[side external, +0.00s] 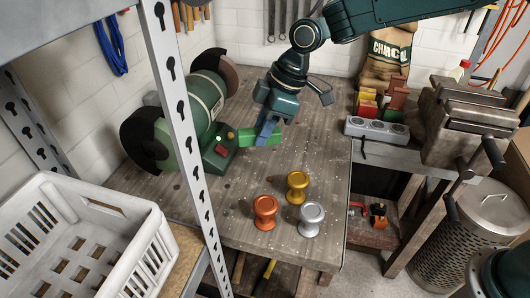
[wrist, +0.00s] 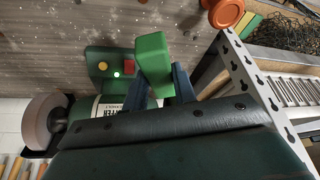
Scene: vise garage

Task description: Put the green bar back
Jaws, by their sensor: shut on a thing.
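The green bar (side external: 268,138) is between the blue fingers of my gripper (side external: 265,131), beside the bench grinder's switch box (side external: 217,153). In the wrist view the bar (wrist: 153,60) stands out past the fingers (wrist: 160,82), which close on it from both sides. It appears to be held above the workbench (side external: 180,205); its exact height is hard to tell. Several coloured blocks, red, yellow and green (side external: 380,107), sit together at the right, beside the vise (side external: 455,120).
The green bench grinder (side external: 190,105) stands close to the left of my gripper. Orange (side external: 265,212), gold (side external: 297,186) and silver (side external: 311,218) spool-shaped pieces stand at the bench front. A grey socket strip (side external: 377,130) lies before the blocks. A shelf post (side external: 185,110) and white crate (side external: 80,235) are left.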

